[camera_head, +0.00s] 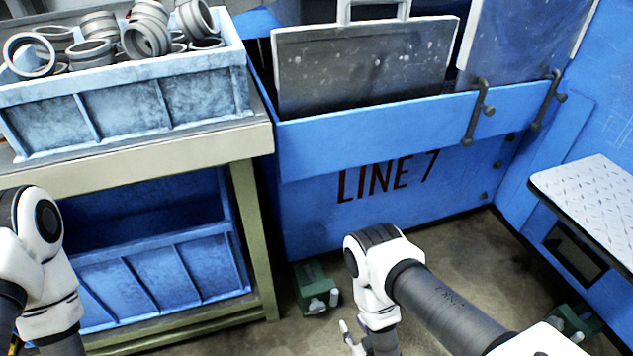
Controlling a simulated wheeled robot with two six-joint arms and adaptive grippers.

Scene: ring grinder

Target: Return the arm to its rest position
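My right arm comes in from the lower right and bends at a white and black wrist joint in front of the blue machine. A small pale part of my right gripper (352,338) shows low in the picture, below that wrist. The rest of it is hidden or cut off by the bottom edge, so I cannot tell whether it is open or shut. My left arm shows at the left edge, and its gripper is out of view.
A blue bin (125,100) of metal rings (147,37) stands on a workbench (150,147) at left, with another blue bin (160,280) below. The blue machine (375,180) marked LINE 7 fills the centre. A metal plate (590,200) juts out at right. Floor shows between.

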